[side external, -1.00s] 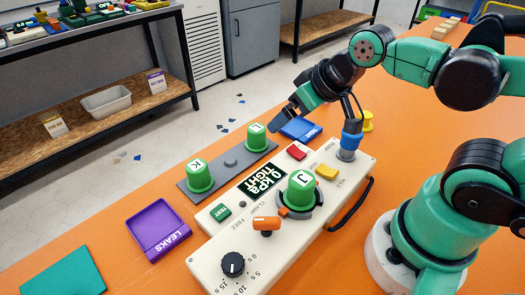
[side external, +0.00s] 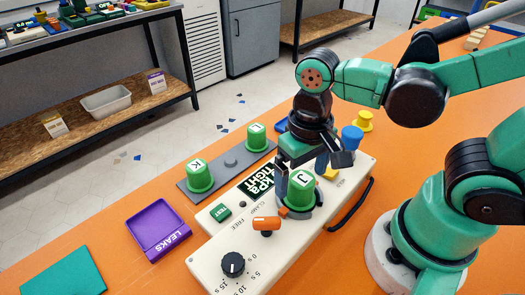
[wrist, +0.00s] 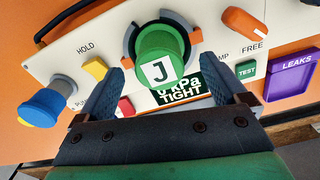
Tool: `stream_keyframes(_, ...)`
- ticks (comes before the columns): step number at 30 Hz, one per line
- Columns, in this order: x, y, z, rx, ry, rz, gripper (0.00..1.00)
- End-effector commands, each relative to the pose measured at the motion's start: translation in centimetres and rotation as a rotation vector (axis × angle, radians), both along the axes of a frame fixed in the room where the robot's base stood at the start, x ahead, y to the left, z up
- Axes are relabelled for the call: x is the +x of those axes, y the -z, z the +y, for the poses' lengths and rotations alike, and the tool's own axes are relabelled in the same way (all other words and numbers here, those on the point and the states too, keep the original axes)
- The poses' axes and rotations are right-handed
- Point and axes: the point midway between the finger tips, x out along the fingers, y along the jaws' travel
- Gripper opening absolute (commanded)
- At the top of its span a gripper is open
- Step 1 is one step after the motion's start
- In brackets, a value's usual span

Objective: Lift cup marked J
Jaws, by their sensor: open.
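The green cup marked J (side external: 301,188) stands upright on the cream test panel, with grey clamp pieces beside its base. In the wrist view the cup (wrist: 160,45) is ahead of my gripper, with its J label facing the camera. My gripper (side external: 313,168) is open, close behind and above the cup in the side view. In the wrist view its two fingers (wrist: 172,88) spread to either side, with the cup between and beyond them. I cannot tell whether a finger touches it. The orange clamp lever (side external: 266,223) is beside the cup; it also shows in the wrist view (wrist: 243,20).
Green cups K (side external: 200,176) and L (side external: 257,137) stand on a grey rack. A blue knob (side external: 352,135) and yellow button (side external: 330,173) are near my gripper. The display (wrist: 181,90) reads 0 kPa TIGHT. A purple LEAKS tray (side external: 158,228) lies left of the panel.

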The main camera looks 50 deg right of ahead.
Motion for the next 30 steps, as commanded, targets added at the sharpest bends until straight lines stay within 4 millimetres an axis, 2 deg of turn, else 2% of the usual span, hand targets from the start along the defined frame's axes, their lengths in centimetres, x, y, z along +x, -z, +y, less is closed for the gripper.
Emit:
stream_keyframes(9,0.1,2.4,0.0,0.001,-0.001,-0.002,0.92)
stream_keyframes(21,0.0,2.8,0.0,0.001,-0.001,-0.002,0.92)
stream_keyframes(23,0.0,2.8,0.0,0.001,-0.001,-0.002,0.78)
stream_keyframes(30,0.0,2.8,0.0,0.001,-0.001,-0.002,0.10)
